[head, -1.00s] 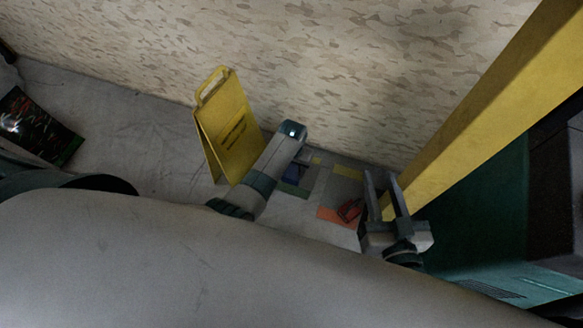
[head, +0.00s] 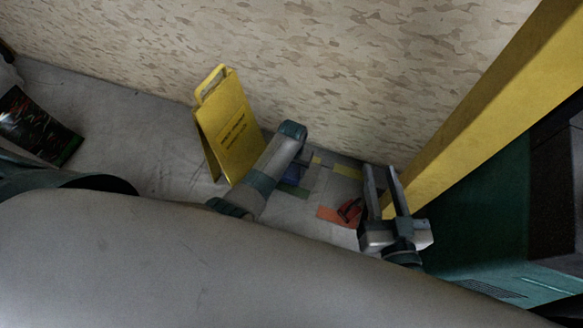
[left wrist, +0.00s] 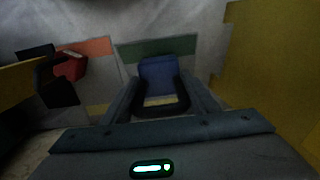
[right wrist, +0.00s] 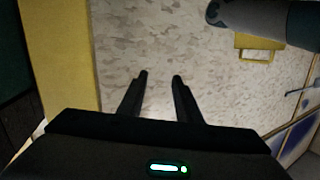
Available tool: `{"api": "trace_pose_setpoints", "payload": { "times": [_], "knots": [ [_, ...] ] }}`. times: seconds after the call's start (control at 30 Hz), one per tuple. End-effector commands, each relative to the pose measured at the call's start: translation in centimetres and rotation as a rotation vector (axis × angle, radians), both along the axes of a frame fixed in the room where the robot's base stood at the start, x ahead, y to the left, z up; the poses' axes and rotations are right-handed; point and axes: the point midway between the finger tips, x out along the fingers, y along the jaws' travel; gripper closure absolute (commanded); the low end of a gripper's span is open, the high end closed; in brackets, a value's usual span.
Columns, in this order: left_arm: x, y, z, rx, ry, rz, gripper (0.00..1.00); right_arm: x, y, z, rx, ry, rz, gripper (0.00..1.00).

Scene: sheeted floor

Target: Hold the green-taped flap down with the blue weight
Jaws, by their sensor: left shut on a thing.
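My left gripper (left wrist: 160,82) is shut on the blue weight (left wrist: 158,68); its fingers lie on both sides of the weight's dark handle. The green tape (left wrist: 150,46) shows just behind the weight in the left wrist view. In the head view the blue weight (head: 296,174) is partly covered by my left arm, beside the green tape (head: 292,190). Whether the weight touches the sheet is hard to tell. My right gripper (head: 380,168) is open and empty above the floor; its parted fingers show in the right wrist view (right wrist: 160,76).
A red weight (head: 348,209) is on orange tape (head: 326,214), close to my right gripper. Yellow tape (head: 347,171) lies nearer the wall. A yellow floor sign (head: 230,130) stands left of my left arm. A yellow post (head: 480,110) and green machine (head: 480,235) bound the right side.

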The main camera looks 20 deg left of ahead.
Motion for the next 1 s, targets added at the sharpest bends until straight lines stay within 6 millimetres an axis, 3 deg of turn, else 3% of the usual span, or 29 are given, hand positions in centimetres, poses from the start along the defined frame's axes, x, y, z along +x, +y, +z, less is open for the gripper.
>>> {"api": "trace_pose_setpoints", "payload": {
  "times": [1.0],
  "knots": [
    [0.2,0.0,-1.1,0.0,-0.004,0.0,1.0,0.1,0.4,2.6,0.04,-0.145,-0.005,0.69]
  ]
}}
